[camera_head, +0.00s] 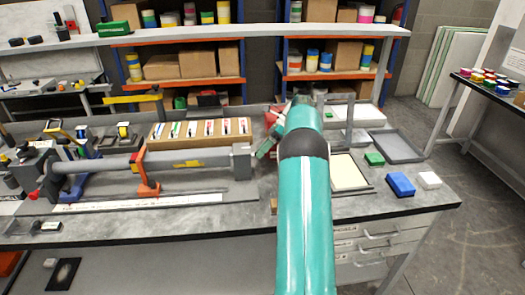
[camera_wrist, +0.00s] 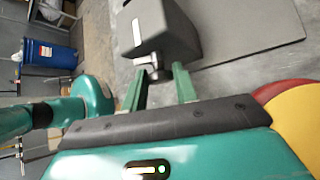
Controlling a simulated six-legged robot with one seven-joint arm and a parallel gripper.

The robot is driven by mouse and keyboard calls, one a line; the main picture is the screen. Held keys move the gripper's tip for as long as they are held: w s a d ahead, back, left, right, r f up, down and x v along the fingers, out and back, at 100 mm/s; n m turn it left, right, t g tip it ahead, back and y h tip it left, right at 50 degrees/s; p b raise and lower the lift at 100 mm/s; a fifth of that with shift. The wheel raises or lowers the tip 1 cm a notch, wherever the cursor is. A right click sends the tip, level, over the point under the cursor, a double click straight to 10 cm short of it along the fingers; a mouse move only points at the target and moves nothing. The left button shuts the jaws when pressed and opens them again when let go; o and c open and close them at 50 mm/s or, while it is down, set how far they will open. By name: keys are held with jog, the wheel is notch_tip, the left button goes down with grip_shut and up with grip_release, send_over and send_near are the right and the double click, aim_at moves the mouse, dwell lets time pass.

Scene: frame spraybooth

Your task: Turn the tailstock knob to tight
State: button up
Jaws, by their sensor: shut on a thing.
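The tailstock is a grey block (camera_head: 242,157) at the right end of the long bar fixture on the bench. In the wrist view it shows as a dark grey block (camera_wrist: 165,28) with a white label. Its dark knob (camera_wrist: 157,73) sticks out towards me between the two green fingers of my gripper (camera_wrist: 160,80). My gripper is shut on the knob. In the head view my gripper (camera_head: 266,150) is just right of the tailstock, and the knob is hidden there. I cannot read any tight mark.
A wooden tray of markers (camera_head: 200,132) lies behind the bar. A blue block (camera_head: 400,184), a green block (camera_head: 374,159) and a grey tray (camera_head: 397,147) lie to the right. The bench's front strip is mostly clear.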

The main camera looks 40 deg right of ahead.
dwell(0.3)
jog(key=o, duration=0.9)
jog(key=shift+o, duration=0.2)
jog(key=shift+r, duration=0.1)
